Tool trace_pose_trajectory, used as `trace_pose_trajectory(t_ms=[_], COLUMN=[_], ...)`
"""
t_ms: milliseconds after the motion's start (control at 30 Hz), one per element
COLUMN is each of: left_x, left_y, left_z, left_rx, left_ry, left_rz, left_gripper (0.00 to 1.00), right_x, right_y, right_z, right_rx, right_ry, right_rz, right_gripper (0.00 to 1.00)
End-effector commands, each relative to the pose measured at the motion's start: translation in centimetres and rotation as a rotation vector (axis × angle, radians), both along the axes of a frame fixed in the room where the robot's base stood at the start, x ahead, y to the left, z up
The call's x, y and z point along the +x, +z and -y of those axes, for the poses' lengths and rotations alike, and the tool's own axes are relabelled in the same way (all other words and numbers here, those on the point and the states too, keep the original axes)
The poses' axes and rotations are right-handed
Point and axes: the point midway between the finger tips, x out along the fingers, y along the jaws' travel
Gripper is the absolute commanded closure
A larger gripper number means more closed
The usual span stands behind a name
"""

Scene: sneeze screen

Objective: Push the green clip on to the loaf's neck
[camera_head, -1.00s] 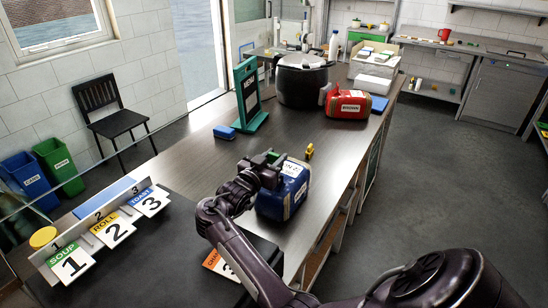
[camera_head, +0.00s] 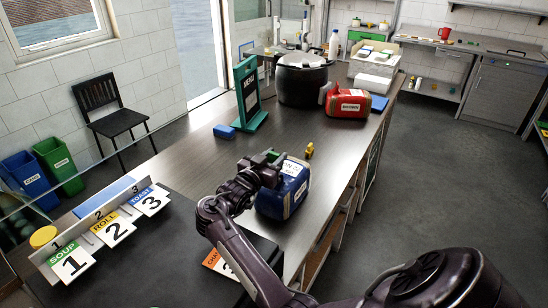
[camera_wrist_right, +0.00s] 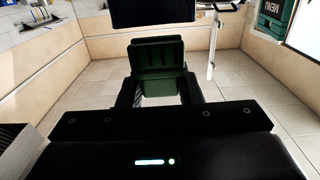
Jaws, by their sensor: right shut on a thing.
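The blue bagged loaf (camera_head: 290,200) with a white label lies on the dark counter, close to the right of my right gripper (camera_head: 268,170). That gripper is shut on the green clip (camera_head: 272,156). In the right wrist view, the green clip (camera_wrist_right: 158,72) sits between the two dark fingers (camera_wrist_right: 158,98). A dark block, perhaps the loaf, shows at the top of that view, with a visible gap below it. The loaf's neck is hidden or too small to make out, and I cannot tell whether the clip touches it. My left gripper is out of view.
A small yellow object (camera_head: 309,150) stands just beyond the loaf. A red bagged loaf (camera_head: 348,103), a black pot (camera_head: 302,84) and a green menu stand (camera_head: 250,95) are farther back. Numbered cards (camera_head: 116,231) stand at left. The counter's middle is mostly clear.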

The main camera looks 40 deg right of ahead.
Motion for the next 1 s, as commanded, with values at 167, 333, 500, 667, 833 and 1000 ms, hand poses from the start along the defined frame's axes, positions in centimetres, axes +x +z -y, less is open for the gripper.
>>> trace_pose_trajectory(t_ms=[167,333,500,667,833,1000], left_x=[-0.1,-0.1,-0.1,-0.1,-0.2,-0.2], left_y=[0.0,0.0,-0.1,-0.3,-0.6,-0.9], left_z=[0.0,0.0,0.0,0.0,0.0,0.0], left_rx=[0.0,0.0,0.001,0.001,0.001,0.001], left_ry=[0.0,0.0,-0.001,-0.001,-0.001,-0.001], left_rz=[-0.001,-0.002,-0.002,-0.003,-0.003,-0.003], left_gripper=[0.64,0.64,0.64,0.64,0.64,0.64], right_x=[0.0,0.0,0.0,0.0,0.0,0.0], right_y=[0.0,0.0,0.0,-0.3,-0.7,-1.0], right_z=[-0.1,0.0,0.0,0.0,0.0,-0.1], right_rx=[0.0,-0.001,-0.001,-0.001,0.0,0.0], right_ry=[0.0,0.0,0.0,0.0,0.0,0.0], right_rz=[0.001,0.0,0.0,0.0,0.0,0.0], right_gripper=[0.9,0.9,0.9,0.9,0.9,0.9])
